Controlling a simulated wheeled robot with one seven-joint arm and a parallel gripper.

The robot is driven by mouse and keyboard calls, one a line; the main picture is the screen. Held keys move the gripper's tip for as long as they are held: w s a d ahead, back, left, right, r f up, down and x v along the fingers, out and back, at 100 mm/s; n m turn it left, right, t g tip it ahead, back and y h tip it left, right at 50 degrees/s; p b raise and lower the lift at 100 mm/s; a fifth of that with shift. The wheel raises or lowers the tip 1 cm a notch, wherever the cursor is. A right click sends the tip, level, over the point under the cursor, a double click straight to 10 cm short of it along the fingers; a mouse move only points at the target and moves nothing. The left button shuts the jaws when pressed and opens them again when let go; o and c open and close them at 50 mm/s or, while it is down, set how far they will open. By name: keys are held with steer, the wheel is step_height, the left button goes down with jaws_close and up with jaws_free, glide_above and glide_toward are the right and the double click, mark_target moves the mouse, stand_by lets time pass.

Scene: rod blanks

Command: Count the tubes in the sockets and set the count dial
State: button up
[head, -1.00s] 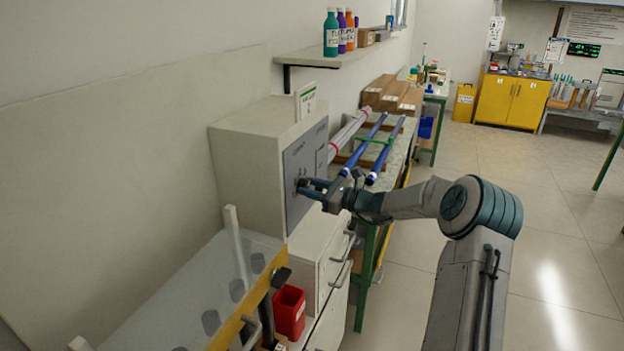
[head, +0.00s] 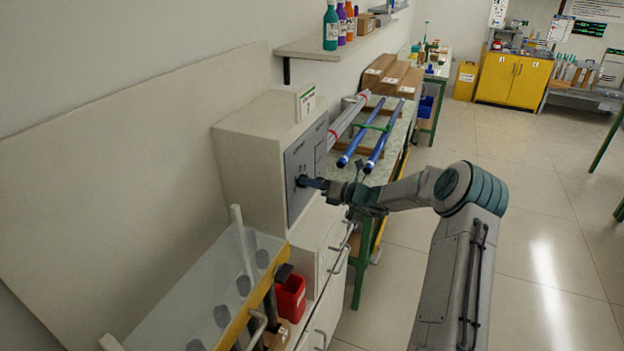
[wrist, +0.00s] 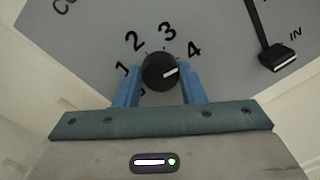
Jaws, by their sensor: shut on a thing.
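The count dial (wrist: 153,63) is a round black knob on a grey panel, with numerals 1 to 4 around it. Its white mark points right and slightly up, just below the 4. A further numeral at lower left is partly hidden by a finger. My gripper (wrist: 163,76) has its blue fingers on either side of the knob, shut on it. In the head view my gripper (head: 306,183) reaches the panel (head: 300,160) of the pale box. A pale tray (head: 170,318) at lower left has several round grey sockets (head: 222,315); its near end is cut off.
A black handle (wrist: 280,57) marked IN is on the panel's right. A red bin (head: 290,298) stands below the box. Blue tubes (head: 365,137) lie on a rack on the bench behind. Open floor lies right of my arm.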

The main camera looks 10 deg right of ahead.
steer(key=shift+f, duration=0.1)
stand_by(0.3)
steer(key=o, duration=1)
steer(key=b+v, duration=0.3)
steer(key=v, duration=1)
steer(key=shift+s+d, duration=0.25)
steer(key=shift+d, duration=0.05)
